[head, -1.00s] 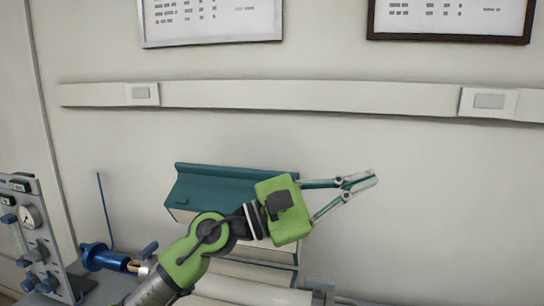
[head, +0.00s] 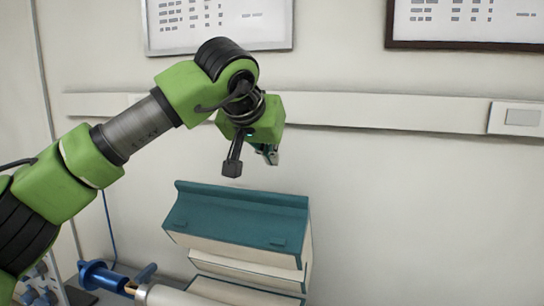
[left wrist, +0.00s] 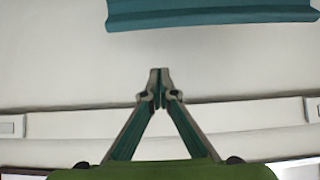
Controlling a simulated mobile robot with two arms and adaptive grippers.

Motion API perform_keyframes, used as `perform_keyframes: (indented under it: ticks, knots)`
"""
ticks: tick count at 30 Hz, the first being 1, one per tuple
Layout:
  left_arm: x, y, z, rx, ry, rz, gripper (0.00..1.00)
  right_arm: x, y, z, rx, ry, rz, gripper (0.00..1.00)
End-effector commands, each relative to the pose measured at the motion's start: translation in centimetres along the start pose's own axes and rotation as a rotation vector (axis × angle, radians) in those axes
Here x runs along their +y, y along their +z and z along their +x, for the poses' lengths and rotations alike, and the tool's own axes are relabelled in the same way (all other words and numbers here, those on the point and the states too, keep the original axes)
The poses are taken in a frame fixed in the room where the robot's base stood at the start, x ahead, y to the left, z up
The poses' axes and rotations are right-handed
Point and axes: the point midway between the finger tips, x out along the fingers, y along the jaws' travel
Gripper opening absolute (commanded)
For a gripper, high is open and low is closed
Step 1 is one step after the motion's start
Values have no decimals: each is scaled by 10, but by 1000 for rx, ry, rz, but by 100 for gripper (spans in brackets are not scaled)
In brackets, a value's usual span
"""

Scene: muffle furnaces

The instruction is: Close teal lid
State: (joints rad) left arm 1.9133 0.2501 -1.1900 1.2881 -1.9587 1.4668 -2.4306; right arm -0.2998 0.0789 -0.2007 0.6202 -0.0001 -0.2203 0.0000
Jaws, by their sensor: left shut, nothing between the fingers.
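The teal lid (head: 240,212) tops a cream furnace body (head: 255,287) below the middle of the head view. Its front hangs out over the body, with a dark line between them; I cannot tell how wide any opening is. The lid also shows at the top of the left wrist view (left wrist: 210,14). My left gripper (head: 273,158) is above the lid's back edge, near the wall and apart from the lid. Its fingers are shut and empty in the left wrist view (left wrist: 160,76). My right gripper is not in view.
A blue fitting (head: 100,275) with a thin blue rod is left of the furnace. A pale cylinder (head: 175,295) lies in front of it. A wall rail (head: 390,114) runs behind, with framed sheets (head: 465,20) above. The space right of the furnace looks clear.

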Motion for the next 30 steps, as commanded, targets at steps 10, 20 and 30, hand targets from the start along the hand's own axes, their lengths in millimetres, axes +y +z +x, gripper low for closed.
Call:
perform_keyframes:
  ticks: [10,20,30]
  knots:
    - [2,0,72,-5,4,-1,0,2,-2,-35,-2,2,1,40]
    - [2,31,60,-1,5,-1,0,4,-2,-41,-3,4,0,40]
    - [2,38,58,0,4,-2,0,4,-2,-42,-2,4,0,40]
